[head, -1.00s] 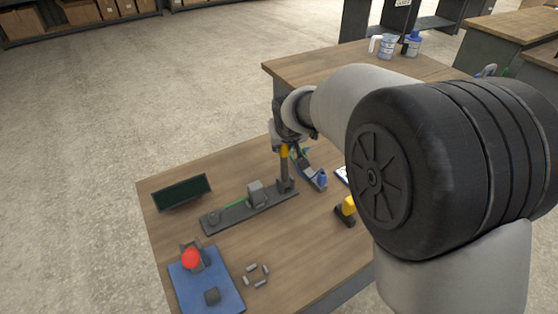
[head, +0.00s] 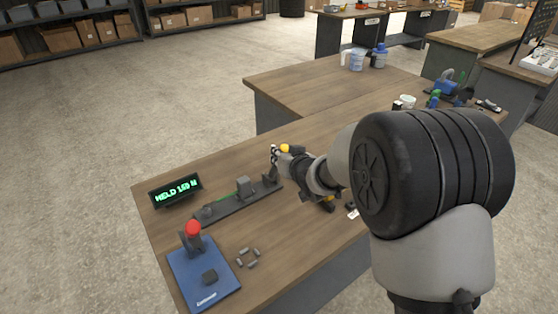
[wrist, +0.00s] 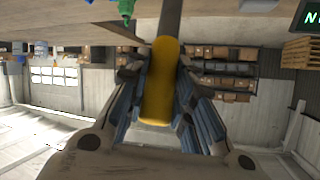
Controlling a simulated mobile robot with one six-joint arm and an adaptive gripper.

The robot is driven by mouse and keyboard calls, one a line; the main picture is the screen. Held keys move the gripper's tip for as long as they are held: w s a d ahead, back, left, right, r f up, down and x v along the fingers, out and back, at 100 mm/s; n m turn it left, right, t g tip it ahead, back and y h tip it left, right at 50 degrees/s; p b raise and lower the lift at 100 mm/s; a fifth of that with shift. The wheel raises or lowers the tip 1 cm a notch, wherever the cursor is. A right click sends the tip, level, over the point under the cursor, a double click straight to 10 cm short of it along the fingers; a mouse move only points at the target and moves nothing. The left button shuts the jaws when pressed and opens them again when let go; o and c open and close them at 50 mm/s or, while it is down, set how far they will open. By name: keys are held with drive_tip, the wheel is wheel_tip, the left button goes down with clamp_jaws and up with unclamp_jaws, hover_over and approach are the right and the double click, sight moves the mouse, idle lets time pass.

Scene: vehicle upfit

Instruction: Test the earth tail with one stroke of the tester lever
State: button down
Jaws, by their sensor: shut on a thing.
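The tester (head: 226,208) is a long dark rail on the bench with a grey block (head: 244,186) on it. The earth tail (head: 224,198) is a thin green line along the rail, left of the block. The lever's yellow grip (wrist: 160,85) is between my gripper's fingers (wrist: 162,100) in the wrist view, with its dark shaft (wrist: 170,18) running beyond. My gripper (head: 280,153) is shut on the grip at the rail's right end; my wrist partly hides the lever in the head view. The display (head: 177,190) is lit green and appears to read "HELD 150 N".
A blue base (head: 196,285) with a red knob (head: 193,228) stands at the bench's front left. Several small grey pieces (head: 249,257) lie beside it. A second bench (head: 320,90) behind holds a jug (head: 356,60). Bare bench top lies in front of the rail.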

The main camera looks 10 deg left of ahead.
drive_tip(key=shift+d+f, duration=0.1)
drive_tip(key=c, duration=1.4)
unclamp_jaws()
drive_tip(key=shift+o, duration=0.2)
drive_tip(key=v, duration=1.2)
drive_tip(key=shift+d, duration=0.1)
